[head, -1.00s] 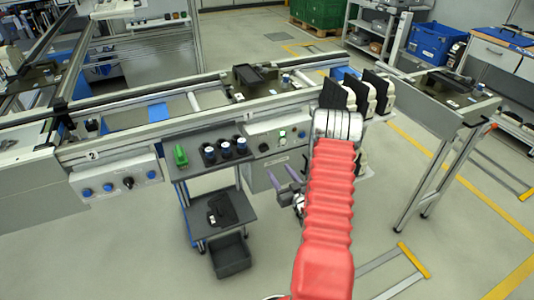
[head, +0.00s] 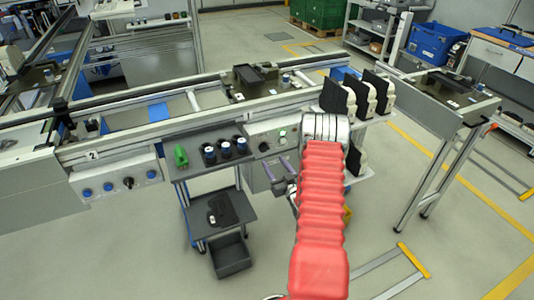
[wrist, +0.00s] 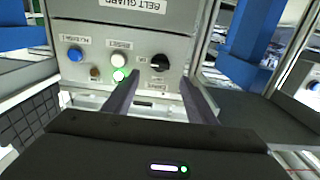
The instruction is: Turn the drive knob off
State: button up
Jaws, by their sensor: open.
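A black rotary knob (wrist: 160,62) sits on the right part of a grey control panel (wrist: 95,38) marked BELT GUARD in the wrist view. Its label and exact setting are too small to read. My gripper (wrist: 160,80) is open and empty. Its two purple-grey fingers point at the panel, their tips just below and either side of the knob, with no contact visible. In the head view my gripper (head: 275,165) is below and in front of the panel (head: 271,139). My red sleeved arm and wrist cover part of the panel there.
Left of the knob are a white button (wrist: 119,60), a green-lit button (wrist: 118,75) and a blue button (wrist: 75,54). Another panel (head: 117,182) with a black knob is further left. A shelf cart (head: 215,150) stands beside the gripper, and black-and-white parts (head: 375,92) stand to the right.

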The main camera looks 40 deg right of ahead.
aim_at(266, 151)
jog(key=x, duration=0.8)
jog(key=shift+c, duration=0.7)
jog(key=c, duration=0.9)
